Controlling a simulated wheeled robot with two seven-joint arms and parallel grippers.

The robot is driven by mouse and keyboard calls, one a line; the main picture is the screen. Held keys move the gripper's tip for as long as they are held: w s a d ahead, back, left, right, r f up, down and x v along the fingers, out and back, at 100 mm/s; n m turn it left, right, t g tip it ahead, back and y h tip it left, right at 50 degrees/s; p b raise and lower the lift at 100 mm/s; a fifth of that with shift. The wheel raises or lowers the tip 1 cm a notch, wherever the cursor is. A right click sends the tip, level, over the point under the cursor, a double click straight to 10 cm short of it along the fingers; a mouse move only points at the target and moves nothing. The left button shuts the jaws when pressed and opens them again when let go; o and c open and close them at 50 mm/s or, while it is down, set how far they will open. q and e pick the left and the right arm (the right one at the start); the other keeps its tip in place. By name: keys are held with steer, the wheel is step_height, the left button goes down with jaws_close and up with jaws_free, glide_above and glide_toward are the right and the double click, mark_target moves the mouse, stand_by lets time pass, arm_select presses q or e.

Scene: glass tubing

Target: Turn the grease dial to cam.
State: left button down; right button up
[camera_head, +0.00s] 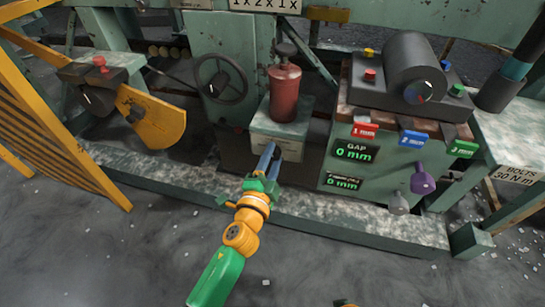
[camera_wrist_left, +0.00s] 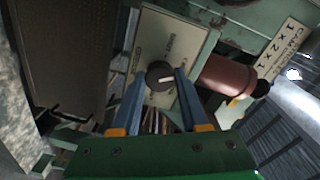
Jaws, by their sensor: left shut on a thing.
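The grease dial (camera_wrist_left: 155,70) is a round black knob with a white pointer mark. It sits on a pale plate (camera_wrist_left: 195,38) with small labels around it, too blurred to read surely. The mark points right in the left wrist view. My left gripper (camera_wrist_left: 161,76) has its two blue fingers on either side of the knob, shut on it. In the head view the left gripper (camera_head: 268,152) reaches the front of the pale-topped box (camera_head: 290,128), and its fingers hide the knob. A red grease canister (camera_head: 285,92) stands on this box.
A black handwheel (camera_head: 220,79) is left of the canister. To the right, a green cabinet carries gap displays (camera_head: 355,152), coloured tags (camera_head: 413,138) and a purple knob (camera_head: 422,180). A yellow guard (camera_head: 150,118) is at the left. The floor in front is open.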

arm_select(q)
steer(key=shift+m, duration=0.3)
arm_select(e)
steer(key=shift+s, duration=0.1)
arm_select(q)
steer(key=shift+c, duration=2.1)
jaws_free()
arm_select(e)
steer(key=shift+s+f, duration=0.1)
steer(key=shift+s, duration=0.1)
arm_select(q)
steer(key=shift+s, duration=0.15)
steer(key=v, duration=0.7)
steer(key=shift+p, duration=0.4)
arm_select(e)
steer(key=shift+s+d+f, duration=0.15)
steer(key=shift+s+f, duration=0.35)
